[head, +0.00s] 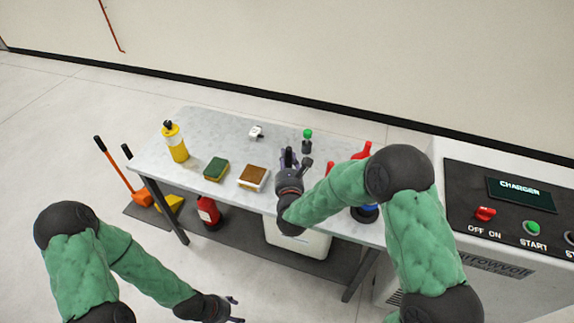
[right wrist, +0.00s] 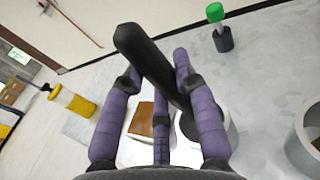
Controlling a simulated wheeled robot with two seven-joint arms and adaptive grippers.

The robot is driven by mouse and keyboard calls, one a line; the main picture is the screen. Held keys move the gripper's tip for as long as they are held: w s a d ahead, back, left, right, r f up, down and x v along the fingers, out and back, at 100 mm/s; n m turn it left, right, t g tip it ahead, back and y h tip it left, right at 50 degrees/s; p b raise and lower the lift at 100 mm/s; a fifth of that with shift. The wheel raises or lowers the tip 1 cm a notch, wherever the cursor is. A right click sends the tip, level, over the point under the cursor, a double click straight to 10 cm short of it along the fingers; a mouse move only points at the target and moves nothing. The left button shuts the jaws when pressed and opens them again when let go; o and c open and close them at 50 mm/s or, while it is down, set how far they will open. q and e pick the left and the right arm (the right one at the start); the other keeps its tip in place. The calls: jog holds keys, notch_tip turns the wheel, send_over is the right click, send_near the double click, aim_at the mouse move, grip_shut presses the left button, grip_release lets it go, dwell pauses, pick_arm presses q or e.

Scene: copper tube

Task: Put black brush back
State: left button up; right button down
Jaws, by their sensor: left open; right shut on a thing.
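The black brush (right wrist: 150,60) is between the purple fingers of my right gripper (right wrist: 163,75), which is shut on it. The brush is tilted in the right wrist view, and its lower end is partly hidden by the fingers. A white round holder (right wrist: 215,135) shows behind and below the fingers; I cannot tell whether the brush touches it. In the head view, my right gripper (head: 290,163) is over the table, and the brush is hard to tell apart from the fingers. My left gripper (head: 229,308) is open and empty, low in front of the table.
On the table (head: 215,130) are a yellow bottle (head: 175,143), a green sponge (head: 216,169), a brown-topped block (head: 253,177), a small white item (head: 256,132) and a green-topped black item (head: 307,141). Red items (head: 362,151) stand at right, partly behind my arm.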

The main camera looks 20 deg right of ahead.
jog(key=shift+f, duration=0.85)
jog(key=shift+r, duration=0.1)
jog(key=c, duration=1)
grip_release()
jog(key=shift+o, duration=0.2)
jog(key=f+p+v, duration=0.1)
jog(key=p+v, duration=0.1)
jog(key=v, duration=1)
jog(key=shift+r, duration=0.5)
